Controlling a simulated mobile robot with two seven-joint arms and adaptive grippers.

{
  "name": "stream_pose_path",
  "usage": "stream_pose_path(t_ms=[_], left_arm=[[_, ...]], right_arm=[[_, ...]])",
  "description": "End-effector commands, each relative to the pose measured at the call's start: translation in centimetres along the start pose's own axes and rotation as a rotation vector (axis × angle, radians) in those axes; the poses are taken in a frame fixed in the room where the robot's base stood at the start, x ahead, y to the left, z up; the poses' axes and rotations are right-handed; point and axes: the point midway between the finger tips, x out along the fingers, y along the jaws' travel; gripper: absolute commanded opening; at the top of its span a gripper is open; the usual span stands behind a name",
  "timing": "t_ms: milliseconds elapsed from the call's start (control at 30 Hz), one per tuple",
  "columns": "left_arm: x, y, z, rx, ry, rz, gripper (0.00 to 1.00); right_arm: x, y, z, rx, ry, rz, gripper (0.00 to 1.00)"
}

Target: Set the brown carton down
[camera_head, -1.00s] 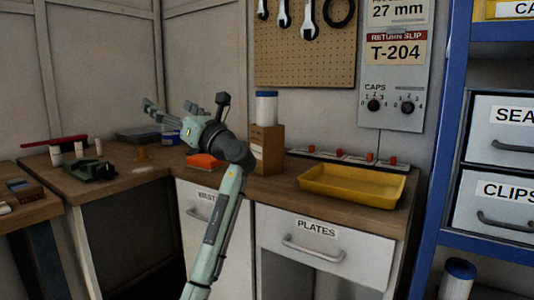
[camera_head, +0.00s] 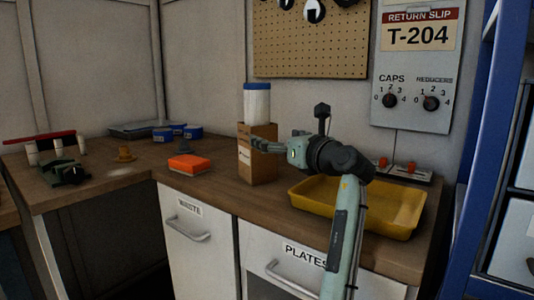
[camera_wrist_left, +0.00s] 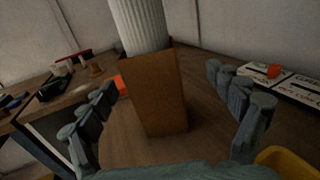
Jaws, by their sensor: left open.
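The brown carton (camera_head: 257,165) stands upright on the wooden bench (camera_head: 221,195), in front of the pegboard. A white pleated filter cylinder with a blue top (camera_head: 257,103) sticks up out of its open top. My left gripper (camera_head: 264,143) is at the right side of the carton, its fingers overlapping the carton's upper part in the head view. In the left wrist view the fingers are spread wide, with the carton (camera_wrist_left: 153,90) between and beyond them. A gap shows on each side, so the gripper is open and empty. My right gripper is in neither view.
A yellow tray (camera_head: 409,228) lies right of the carton, below my left arm. An orange box (camera_head: 190,164) lies to its left. Blue tins (camera_head: 178,130), a brown knobbed piece (camera_head: 125,154) and a dark green device (camera_head: 64,171) are farther left. Bench between is clear.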

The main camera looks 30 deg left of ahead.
Motion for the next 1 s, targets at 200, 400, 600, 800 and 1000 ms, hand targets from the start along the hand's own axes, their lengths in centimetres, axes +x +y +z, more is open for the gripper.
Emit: stream_pose_path(t_ms=[200,400,600,800,1000], left_arm=[[2.4,0.2,0.2,-0.001,-0.001,0.002,0.91],[4.4,0.7,0.5,-0.002,0.0,0.003,0.91],[7.2,0.9,0.6,0.0,-0.001,0.002,0.91],[7.5,0.9,0.5,-0.001,0.0,0.001,0.91],[7.5,0.9,0.5,0.0,0.0,0.001,0.71]], right_arm=[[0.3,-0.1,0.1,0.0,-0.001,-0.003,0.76],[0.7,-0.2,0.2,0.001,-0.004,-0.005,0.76],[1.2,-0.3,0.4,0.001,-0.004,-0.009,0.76],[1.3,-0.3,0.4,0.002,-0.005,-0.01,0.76],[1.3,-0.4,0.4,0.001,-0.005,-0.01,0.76]])
